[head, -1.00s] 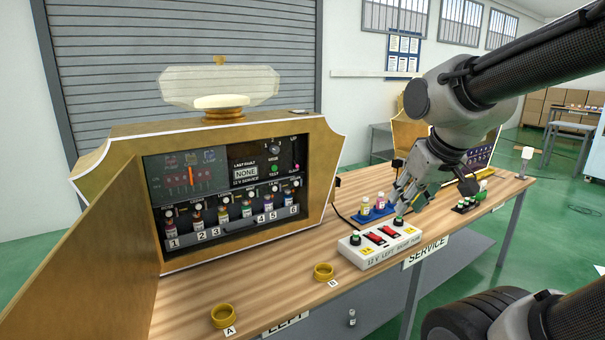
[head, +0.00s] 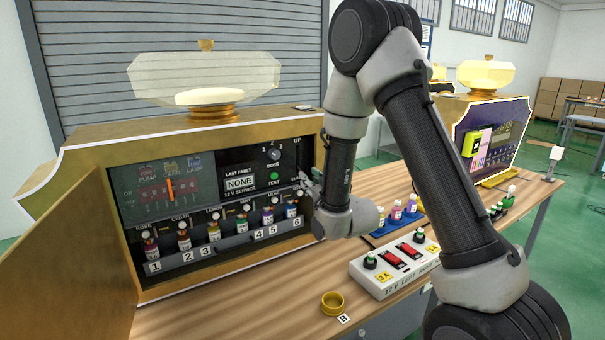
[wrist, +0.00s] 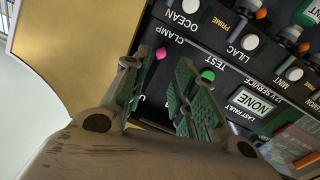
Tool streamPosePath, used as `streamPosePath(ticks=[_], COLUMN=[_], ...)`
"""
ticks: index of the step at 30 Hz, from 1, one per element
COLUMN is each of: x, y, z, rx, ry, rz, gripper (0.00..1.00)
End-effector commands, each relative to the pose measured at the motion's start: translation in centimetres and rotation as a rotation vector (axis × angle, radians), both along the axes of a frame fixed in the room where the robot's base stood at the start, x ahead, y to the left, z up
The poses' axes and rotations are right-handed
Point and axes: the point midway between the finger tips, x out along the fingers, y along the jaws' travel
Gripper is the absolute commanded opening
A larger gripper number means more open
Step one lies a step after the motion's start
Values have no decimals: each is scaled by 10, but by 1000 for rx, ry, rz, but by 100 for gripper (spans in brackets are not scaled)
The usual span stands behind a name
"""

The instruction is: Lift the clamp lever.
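The clamp lever shows as a pink knob (wrist: 161,53) in the wrist view, next to the upside-down CLAMP label on the dark panel. My gripper (wrist: 158,66) is open, with one green-padded finger to either side of the knob in the picture. I see no clear contact, and the gap in depth is hard to judge. In the head view my gripper (head: 307,186) is at the right edge of the panel (head: 240,160), mostly hidden by my arm. The lever cannot be made out there.
The green TEST button (wrist: 208,76) lies close beside one finger. Several bottles (head: 213,230) stand in a row along the panel's lower part. The gold cabinet side (wrist: 70,50) is close by. A white switch box (head: 395,262) sits on the table.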

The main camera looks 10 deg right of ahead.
Motion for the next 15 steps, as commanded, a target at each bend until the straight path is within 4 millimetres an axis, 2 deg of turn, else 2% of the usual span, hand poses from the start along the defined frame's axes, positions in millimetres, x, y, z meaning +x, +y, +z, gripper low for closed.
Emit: streamPosePath(ticks=[9,15], x=[51,64], y=[9,12], z=[1,0], rx=[1,1], ry=[0,2], rz=[-2,-1], gripper=[28,28])
